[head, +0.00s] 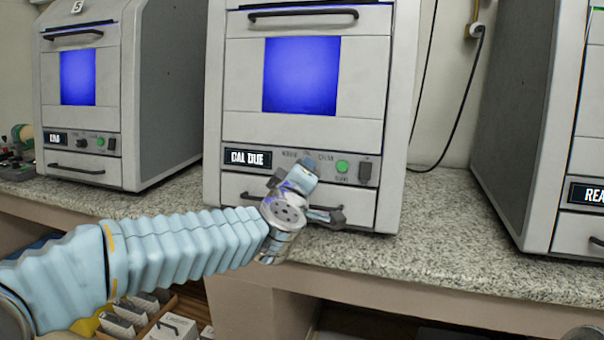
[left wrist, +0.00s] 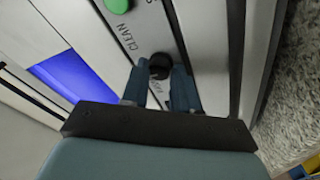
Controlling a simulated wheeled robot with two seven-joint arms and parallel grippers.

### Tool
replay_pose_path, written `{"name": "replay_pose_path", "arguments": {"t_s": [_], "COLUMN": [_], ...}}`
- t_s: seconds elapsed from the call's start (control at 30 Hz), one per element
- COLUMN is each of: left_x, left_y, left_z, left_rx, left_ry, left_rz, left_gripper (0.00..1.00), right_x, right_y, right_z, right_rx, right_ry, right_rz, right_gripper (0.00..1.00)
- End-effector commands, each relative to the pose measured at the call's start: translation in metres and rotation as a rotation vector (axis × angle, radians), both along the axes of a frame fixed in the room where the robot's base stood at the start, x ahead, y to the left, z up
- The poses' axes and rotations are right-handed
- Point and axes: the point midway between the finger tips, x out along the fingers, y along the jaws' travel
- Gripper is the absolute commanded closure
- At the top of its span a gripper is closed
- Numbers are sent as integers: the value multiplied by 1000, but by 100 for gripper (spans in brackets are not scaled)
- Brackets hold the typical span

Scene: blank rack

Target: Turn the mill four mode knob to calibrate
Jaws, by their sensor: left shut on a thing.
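The mill in the middle (head: 310,130) has a display (head: 247,158) reading "CAL DUE" and a lit blue window. My left gripper (head: 296,172) is in front of its control panel and covers the mode knob in the head view. In the left wrist view, the black knob (left wrist: 160,65) sits between the two blue fingers of my left gripper (left wrist: 158,84), which is shut on it. The word "CLEAN" is printed beside the knob; another label near the fingers is partly hidden. The knob's pointer direction cannot be read. My right gripper is not in view.
A green button (head: 343,167) and a dark switch (head: 366,172) are right of the knob. A mill marked 5 (head: 90,20) stands at left, another mill (head: 540,130) at right. Boxes sit below.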

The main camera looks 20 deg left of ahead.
Motion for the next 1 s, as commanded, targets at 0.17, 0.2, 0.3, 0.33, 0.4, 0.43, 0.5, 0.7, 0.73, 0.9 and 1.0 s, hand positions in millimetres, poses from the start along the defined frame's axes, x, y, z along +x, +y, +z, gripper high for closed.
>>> {"name": "replay_pose_path", "arguments": {"t_s": [0.17, 0.2, 0.3, 0.33, 0.4, 0.43, 0.5, 0.7, 0.73, 0.9, 1.0], "left_x": [0, 0, 0, 0, 0, 0, 0, -17, -22, -64, -89], "left_y": [0, 0, 0, 0, 0, 0, 0, -1, -2, -5, -6], "left_z": [0, 0, 0, 0, 0, 0, 0, 0, 0, -1, -2], "left_rx": [1, 1, 1, 1, 1, 1, 1, 1, 1, 2, 1], "left_ry": [0, 0, 0, 0, 0, 0, 0, -2, -2, -2, -3], "left_rz": [0, 0, 0, 0, 0, 0, 0, -2, -2, -2, -2], "left_gripper": [60, 54, 46, 46, 46, 46, 46, 46, 46, 46, 46], "right_x": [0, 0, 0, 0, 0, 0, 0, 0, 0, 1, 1], "right_y": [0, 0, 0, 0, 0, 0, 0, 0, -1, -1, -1], "right_z": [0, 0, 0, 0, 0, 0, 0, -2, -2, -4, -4], "right_rx": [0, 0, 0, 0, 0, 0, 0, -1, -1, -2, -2], "right_ry": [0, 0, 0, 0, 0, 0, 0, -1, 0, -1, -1], "right_rz": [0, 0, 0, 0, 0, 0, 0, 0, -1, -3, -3], "right_gripper": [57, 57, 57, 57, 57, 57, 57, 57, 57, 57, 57]}}
